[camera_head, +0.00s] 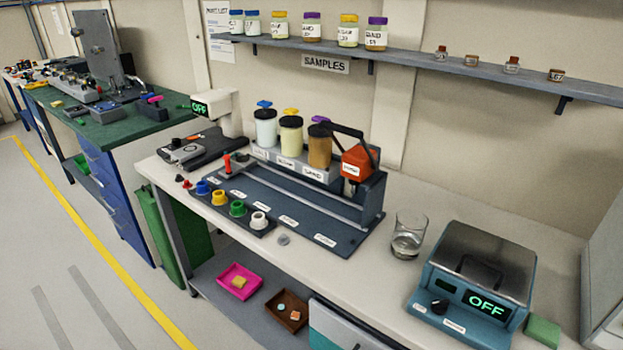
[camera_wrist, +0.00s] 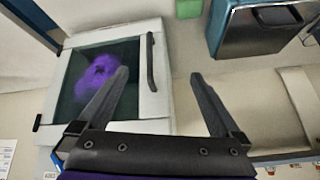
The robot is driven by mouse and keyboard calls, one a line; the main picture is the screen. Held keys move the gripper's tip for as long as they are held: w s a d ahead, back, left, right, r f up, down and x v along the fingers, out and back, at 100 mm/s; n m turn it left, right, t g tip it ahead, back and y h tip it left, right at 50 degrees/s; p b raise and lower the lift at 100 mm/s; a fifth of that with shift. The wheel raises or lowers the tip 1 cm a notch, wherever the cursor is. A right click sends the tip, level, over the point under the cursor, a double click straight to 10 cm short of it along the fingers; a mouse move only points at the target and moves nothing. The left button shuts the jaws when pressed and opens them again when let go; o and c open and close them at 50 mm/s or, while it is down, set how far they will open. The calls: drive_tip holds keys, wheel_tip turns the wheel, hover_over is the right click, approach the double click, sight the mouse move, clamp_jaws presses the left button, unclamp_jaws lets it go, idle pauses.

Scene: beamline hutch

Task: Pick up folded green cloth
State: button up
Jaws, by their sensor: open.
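The folded green cloth (camera_head: 543,331) lies flat on the white bench in the head view, just right of the blue device with the lit OFF display. It also shows in the wrist view as a green patch (camera_wrist: 189,8), cut off by the top edge. My gripper (camera_wrist: 159,74) is open and empty in the wrist view, with its two dark fingers spread apart. The cloth is beyond the fingertips and not between them. My gripper does not show in the head view.
The blue device (camera_head: 474,278) stands close to the cloth's left. A white box with a dark window and purple glow (camera_wrist: 100,75) lies near my left finger. A glass beaker (camera_head: 408,235) stands left of the device. A shelf (camera_head: 450,67) runs along the wall above.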

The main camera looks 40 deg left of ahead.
drive_tip(key=w+a+f+n+g, duration=0.1)
drive_tip(key=a+f+n+g, duration=0.1)
drive_tip(key=a+f, duration=0.5)
wheel_tip(320, 180, down, 2)
drive_tip(key=shift+w+a+f+g, duration=0.15)
drive_tip(key=shift+w+a+g, duration=0.15)
drive_tip(key=shift+w+a, duration=0.05)
drive_tip(key=shift+w, duration=0.1)
hover_over(545, 330)
drive_tip(key=s, duration=0.2)
wheel_tip(545, 330, down, 12)
drive_tip(key=shift+s+a+r, duration=0.1)
drive_tip(key=shift+s+r, duration=0.05)
drive_tip(key=shift+r, duration=0.05)
drive_tip(key=shift+b+x, duration=0.45)
drive_tip(key=shift+x, duration=1.55)
